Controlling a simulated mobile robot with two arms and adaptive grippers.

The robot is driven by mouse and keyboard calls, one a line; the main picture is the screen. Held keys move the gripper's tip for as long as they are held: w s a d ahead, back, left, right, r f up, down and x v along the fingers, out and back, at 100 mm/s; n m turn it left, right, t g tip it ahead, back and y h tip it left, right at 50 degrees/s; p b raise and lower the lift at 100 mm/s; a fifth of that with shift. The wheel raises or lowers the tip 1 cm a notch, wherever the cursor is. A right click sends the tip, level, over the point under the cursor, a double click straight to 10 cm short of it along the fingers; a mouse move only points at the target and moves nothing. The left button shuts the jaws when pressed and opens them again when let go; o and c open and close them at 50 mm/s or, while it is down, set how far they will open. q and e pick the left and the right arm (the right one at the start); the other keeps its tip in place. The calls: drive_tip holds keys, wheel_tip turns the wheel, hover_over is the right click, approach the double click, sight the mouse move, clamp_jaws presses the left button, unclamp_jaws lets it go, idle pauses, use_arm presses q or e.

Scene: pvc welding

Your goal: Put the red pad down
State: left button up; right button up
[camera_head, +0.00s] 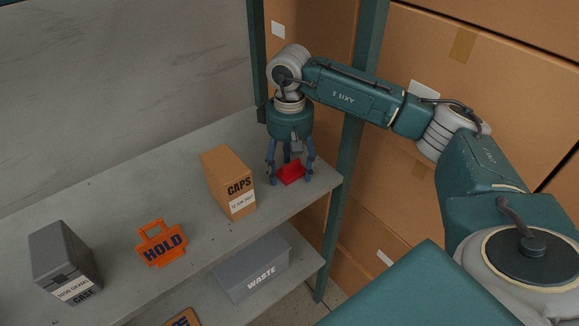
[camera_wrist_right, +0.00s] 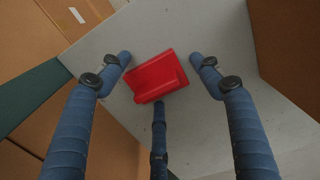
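The red pad (camera_head: 291,172) appears to rest on the grey upper shelf (camera_head: 120,195), near its right end. My right gripper (camera_head: 290,180) points straight down over the pad. Its blue fingers are spread around the pad in the wrist view (camera_wrist_right: 160,74). The two upper fingertips stand apart from the pad; the lower one is close to its near edge, and I cannot tell if it touches. My left gripper is not in view.
A cardboard CAPS box (camera_head: 228,182) stands just left of my right gripper. Further left are an orange HOLD sign (camera_head: 161,243) and a grey case (camera_head: 63,262). A grey WASTE bin (camera_head: 252,268) sits on the lower shelf. A teal post (camera_head: 345,165) rises at the shelf's right end.

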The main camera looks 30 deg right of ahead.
sight(289, 164)
drive_tip(key=shift+r, duration=0.45)
wheel_tip(289, 164, up, 10)
drive_tip(key=shift+r+b, duration=0.1)
drive_tip(key=shift+b, duration=1.1)
drive_tip(key=shift+r, duration=0.65)
